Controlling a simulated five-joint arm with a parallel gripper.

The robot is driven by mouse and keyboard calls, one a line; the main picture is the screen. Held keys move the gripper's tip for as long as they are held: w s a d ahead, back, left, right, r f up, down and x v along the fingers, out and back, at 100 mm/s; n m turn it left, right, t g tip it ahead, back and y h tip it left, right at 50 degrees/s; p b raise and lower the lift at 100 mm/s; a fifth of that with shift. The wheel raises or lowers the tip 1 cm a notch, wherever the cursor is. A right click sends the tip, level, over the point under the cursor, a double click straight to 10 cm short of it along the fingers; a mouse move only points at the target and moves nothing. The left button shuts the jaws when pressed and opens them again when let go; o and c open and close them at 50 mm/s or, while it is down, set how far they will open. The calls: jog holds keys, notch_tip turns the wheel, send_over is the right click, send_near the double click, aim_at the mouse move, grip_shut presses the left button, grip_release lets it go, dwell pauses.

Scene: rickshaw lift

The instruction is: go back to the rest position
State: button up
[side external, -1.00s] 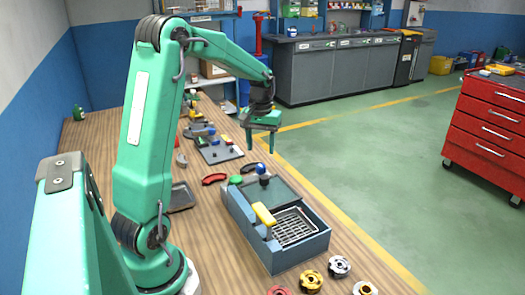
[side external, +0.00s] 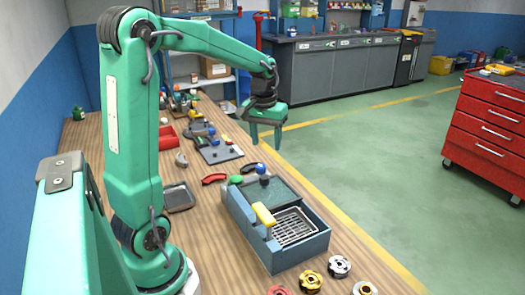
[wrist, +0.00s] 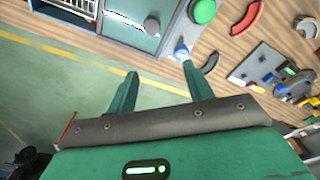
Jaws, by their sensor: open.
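My gripper (side external: 266,138) is open and empty, held in the air above the far right side of the wooden bench (side external: 215,255). In the wrist view its two fingers (wrist: 160,88) stand apart with nothing between them. The blue-grey box (side external: 277,257) with a wire grate, a yellow handle and green and blue knobs stands on the bench, below and nearer the camera than my gripper. In the wrist view part of this box (wrist: 130,40) shows at the top, beyond the fingertips.
A grey board with small parts (side external: 220,152), a red curved piece (side external: 214,179) and a dark tray (side external: 179,197) lie on the bench. Several metal rings (side external: 311,281) lie at the near end. A red tool cabinet (side external: 488,125) stands on the floor at right. The air around my gripper looks clear.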

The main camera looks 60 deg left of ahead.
jog(key=s+d+r+m+t, duration=0.2)
jog(key=s+d+m, duration=0.1)
jog(key=s+d, duration=0.3)
jog(key=s+d+r+m+t, duration=0.2)
jog(key=s+d+m, duration=0.2)
jog(key=s+d, duration=0.3)
jog(key=d, duration=0.4)
jog(key=shift+s+t, duration=0.3)
